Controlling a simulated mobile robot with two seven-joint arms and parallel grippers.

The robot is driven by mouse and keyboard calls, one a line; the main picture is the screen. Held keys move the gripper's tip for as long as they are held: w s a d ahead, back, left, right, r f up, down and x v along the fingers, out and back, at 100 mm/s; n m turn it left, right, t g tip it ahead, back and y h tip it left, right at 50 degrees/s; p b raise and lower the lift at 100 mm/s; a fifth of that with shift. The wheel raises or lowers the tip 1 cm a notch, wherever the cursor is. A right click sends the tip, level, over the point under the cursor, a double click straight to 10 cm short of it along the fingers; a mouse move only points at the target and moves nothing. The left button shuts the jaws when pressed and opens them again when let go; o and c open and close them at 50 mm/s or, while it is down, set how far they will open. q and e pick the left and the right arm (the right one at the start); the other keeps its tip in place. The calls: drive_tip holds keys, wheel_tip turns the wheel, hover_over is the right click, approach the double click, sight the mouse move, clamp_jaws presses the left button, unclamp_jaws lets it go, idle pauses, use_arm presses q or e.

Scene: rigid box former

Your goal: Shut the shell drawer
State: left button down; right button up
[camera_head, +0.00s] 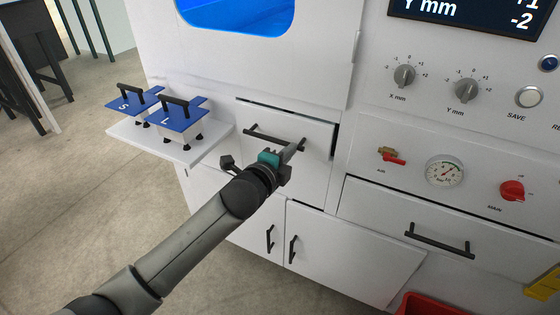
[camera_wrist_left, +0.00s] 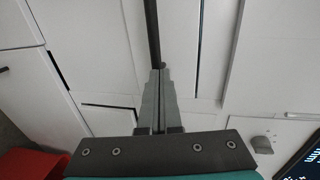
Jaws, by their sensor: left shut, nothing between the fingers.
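The white drawer (camera_head: 312,132) below the window panel carries a black bar handle (camera_head: 262,136). Dark gaps show along its top and right edges, so its front appears to stand slightly out from the cabinet. I see no label naming it the shell drawer. My left gripper (camera_head: 292,151) is shut and empty at the right end of the handle. In the left wrist view the closed fingertips (camera_wrist_left: 160,78) point at the drawer front, with the handle bar (camera_wrist_left: 152,35) just beyond them. Whether they touch it I cannot tell. My right gripper is not in view.
A side shelf (camera_head: 185,153) on the left holds two blue-topped fixtures (camera_head: 180,118). Another drawer (camera_head: 400,212) with a black handle sits to the right, below a gauge (camera_head: 445,171) and a red knob (camera_head: 512,190). A red bin (camera_head: 425,305) stands at the lower right.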

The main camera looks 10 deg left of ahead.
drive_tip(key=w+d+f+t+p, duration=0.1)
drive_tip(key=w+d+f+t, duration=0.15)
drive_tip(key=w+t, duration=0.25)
use_arm(q)
drive_tip(key=p+v, duration=0.3)
drive_tip(key=v, duration=1.2)
drive_tip(key=shift+a+f+p, duration=0.2)
drive_tip(key=shift+f+p, duration=0.05)
drive_tip(key=shift+p, duration=0.05)
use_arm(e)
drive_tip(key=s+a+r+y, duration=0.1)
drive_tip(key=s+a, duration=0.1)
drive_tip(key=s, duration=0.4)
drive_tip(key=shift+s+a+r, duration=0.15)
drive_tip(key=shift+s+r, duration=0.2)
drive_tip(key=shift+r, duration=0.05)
use_arm(q)
drive_tip(key=shift+s, duration=0.15)
